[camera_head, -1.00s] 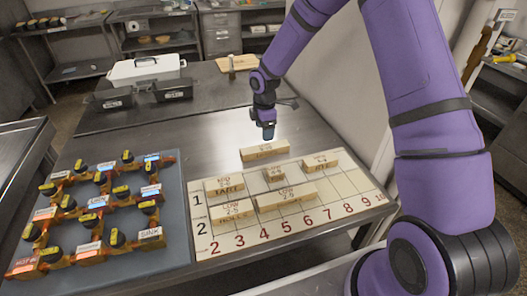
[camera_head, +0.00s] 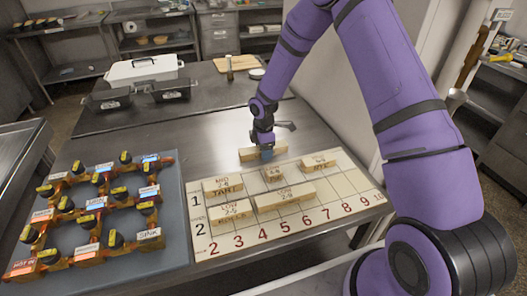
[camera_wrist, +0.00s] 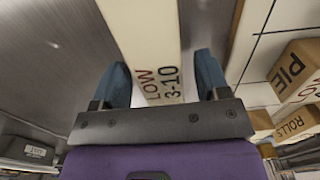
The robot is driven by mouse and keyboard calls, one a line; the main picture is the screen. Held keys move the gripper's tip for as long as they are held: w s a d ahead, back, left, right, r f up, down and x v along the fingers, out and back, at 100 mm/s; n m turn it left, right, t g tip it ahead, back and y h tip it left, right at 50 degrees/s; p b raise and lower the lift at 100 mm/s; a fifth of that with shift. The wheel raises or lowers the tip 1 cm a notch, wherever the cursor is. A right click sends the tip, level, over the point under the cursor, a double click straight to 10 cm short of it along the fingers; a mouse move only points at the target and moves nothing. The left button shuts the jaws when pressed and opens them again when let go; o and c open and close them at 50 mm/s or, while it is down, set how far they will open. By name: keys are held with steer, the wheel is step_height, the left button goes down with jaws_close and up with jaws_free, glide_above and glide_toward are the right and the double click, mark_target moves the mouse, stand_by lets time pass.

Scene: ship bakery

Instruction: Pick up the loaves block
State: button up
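A long pale wooden block (camera_head: 250,155) lies on the steel table just behind the numbered board. In the wrist view its top (camera_wrist: 150,40) reads "LOW 3-10"; its name is not readable, so I cannot confirm it is the loaves block. My gripper (camera_head: 267,153) is down at this block. In the wrist view my gripper (camera_wrist: 162,80) has its two blue fingers apart, one on each side of the block's near end. A narrow gap shows on the right side; contact on the left is hard to tell.
The numbered board (camera_head: 350,205) holds several blocks, including TART (camera_head: 223,188), PIE (camera_head: 273,175) and ROLLS (camera_head: 231,213). A pipe-and-valve panel (camera_head: 180,240) lies to the left. Dark and white bins (camera_head: 145,70) stand at the back.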

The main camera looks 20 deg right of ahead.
steer(key=c, duration=0.9)
steer(key=shift+r, duration=0.15)
